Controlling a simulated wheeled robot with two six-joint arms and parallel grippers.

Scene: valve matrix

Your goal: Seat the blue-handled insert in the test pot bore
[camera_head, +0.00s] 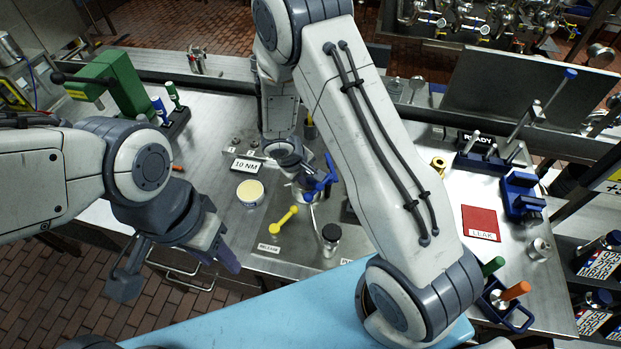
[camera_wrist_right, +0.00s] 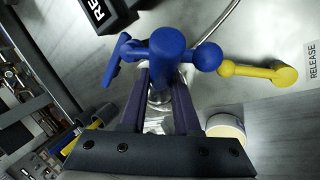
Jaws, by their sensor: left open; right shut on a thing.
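In the right wrist view the blue handle (camera_wrist_right: 168,48) of the insert stands between the two dark fingers of my right gripper (camera_wrist_right: 162,85), which is shut on it. Bright metal shows below the handle between the fingers. In the head view my right gripper (camera_head: 303,172) is at mid-bench, partly covered by my own arm, with blue parts (camera_head: 322,182) beside it. The test pot bore is hidden in both views, so I cannot tell whether the insert is in it. My left gripper (camera_head: 175,256) is open and empty over the front left bench edge.
A yellow lever (camera_head: 284,219) by the RELEASE label and a black-topped cylinder (camera_head: 331,236) stand near my right gripper. A cream-topped tub (camera_head: 250,192) is to the left. A red LEAK mat (camera_head: 481,224) and a blue vise-like block (camera_head: 521,197) are at the right.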

